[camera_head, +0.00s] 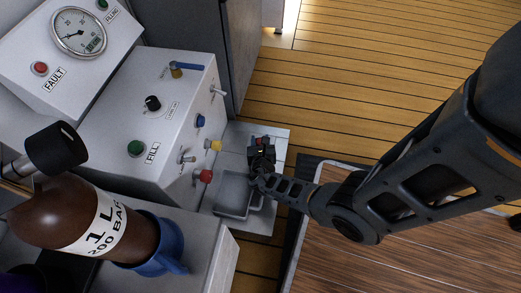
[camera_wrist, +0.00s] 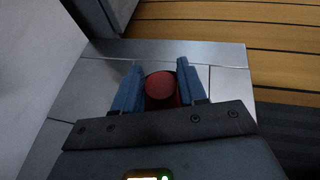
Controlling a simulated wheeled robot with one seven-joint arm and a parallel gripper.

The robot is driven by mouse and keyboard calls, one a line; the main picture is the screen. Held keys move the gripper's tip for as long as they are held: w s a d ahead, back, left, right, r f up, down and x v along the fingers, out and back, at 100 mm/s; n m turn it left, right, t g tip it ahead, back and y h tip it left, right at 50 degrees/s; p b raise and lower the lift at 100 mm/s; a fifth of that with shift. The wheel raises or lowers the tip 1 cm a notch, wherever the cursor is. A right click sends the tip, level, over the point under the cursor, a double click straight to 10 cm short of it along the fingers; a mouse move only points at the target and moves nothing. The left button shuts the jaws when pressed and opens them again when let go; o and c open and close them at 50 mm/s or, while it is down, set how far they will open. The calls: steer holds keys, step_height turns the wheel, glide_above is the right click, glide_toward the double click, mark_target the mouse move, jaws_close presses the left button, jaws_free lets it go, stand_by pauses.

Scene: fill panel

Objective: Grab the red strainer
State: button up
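The red strainer, seen as a red round-topped piece (camera_wrist: 160,86), stands between the two blue fingers of my gripper (camera_wrist: 161,80) in the wrist view. The fingers lie close along its left and right sides. I cannot tell whether both press on it. Its lower part is hidden behind the gripper body. In the head view my gripper (camera_head: 262,160) points down over the grey metal shelf, and a small bit of red (camera_head: 262,142) shows at its fingers.
A shallow metal tray (camera_head: 222,206) is sunk in the shelf (camera_head: 279,138) beside my gripper. The white fill panel (camera_head: 128,118), with knobs and valves, rises on the left. Wooden floor lies to the right.

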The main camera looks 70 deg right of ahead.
jaws_close()
stand_by(0.3)
